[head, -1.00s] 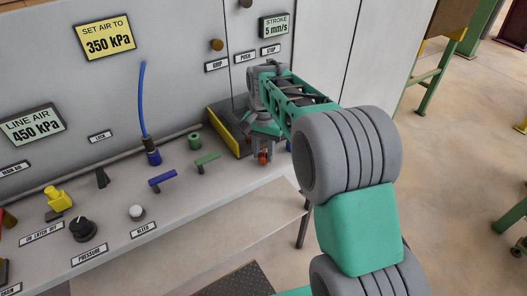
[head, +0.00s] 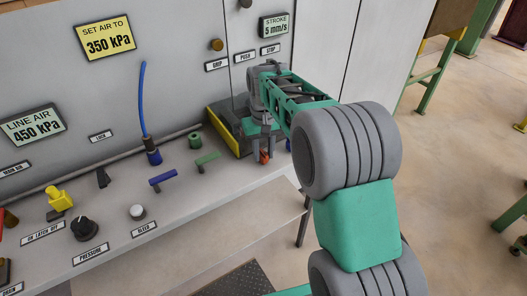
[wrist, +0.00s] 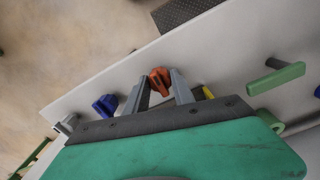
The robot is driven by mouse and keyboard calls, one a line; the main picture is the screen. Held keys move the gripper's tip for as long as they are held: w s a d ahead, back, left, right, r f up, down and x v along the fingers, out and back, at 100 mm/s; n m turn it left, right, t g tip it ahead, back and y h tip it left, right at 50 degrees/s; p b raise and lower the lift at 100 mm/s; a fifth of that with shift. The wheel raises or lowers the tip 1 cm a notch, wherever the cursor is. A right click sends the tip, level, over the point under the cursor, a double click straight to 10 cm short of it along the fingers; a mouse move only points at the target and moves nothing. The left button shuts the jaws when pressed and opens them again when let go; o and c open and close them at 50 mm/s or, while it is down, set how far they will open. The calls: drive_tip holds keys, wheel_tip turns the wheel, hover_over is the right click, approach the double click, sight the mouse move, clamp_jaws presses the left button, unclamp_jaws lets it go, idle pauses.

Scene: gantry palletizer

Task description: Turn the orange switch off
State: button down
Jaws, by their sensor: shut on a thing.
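The orange switch (head: 265,157) stands near the right end of the grey bench panel, partly hidden by my gripper in the head view. In the wrist view the orange switch (wrist: 160,81) shows its handle between my two grey fingers. My gripper (wrist: 160,90) points down over it and is shut on it, with a finger on either side. It also shows in the head view (head: 262,153), where the fingertips are small. The switch's base is hidden.
A blue switch (wrist: 105,105) stands close beside my gripper in the wrist view. A green lever (head: 207,159), a blue lever (head: 162,177) and a yellow-edged dark block (head: 226,132) are to the left. The cabinet wall (head: 175,85) rises behind.

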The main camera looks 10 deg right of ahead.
sight(264, 155)
idle(0.4)
drive_tip(key=c, duration=1.1)
unclamp_jaws()
drive_tip(key=shift+o, duration=0.2)
drive_tip(key=shift+r, duration=0.15)
wheel_tip(264, 155, up, 7)
drive_tip(key=shift+f+b, duration=0.1)
drive_tip(key=shift+b, duration=0.3)
drive_tip(key=shift+r, duration=0.4)
